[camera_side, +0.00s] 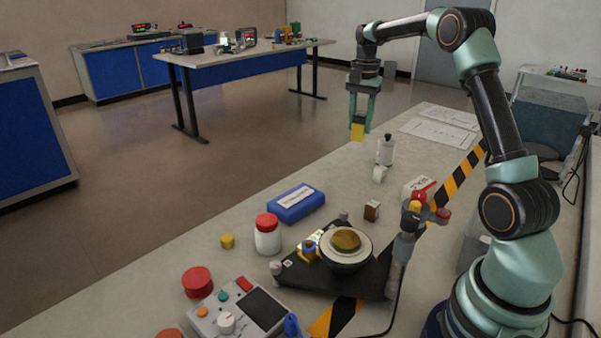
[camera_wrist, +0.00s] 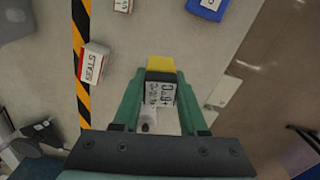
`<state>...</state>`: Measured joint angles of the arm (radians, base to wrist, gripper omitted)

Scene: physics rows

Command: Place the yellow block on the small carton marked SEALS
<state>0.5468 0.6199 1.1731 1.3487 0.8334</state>
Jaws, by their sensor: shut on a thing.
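The yellow block (camera_side: 358,131) is in my gripper (camera_side: 361,112), held in the air above the bench in the side view. It also shows at the fingertips in the wrist view (camera_wrist: 160,63). My gripper is shut on it and points down. The small carton marked SEALS (camera_wrist: 92,65) stands on the bench, left of the block in the wrist view, with its lettering readable. In the side view the red and white carton (camera_side: 420,187) is lower right of the block, apart from it, partly behind other objects.
A white bottle (camera_side: 385,150) and a small white object (camera_side: 380,174) stand below my gripper. A brown block (camera_side: 372,211), a blue box (camera_side: 297,203), a red-lidded jar (camera_side: 267,240) and a device with a round pan (camera_side: 345,262) are nearer the camera. Striped tape (camera_wrist: 82,45) runs beside the carton.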

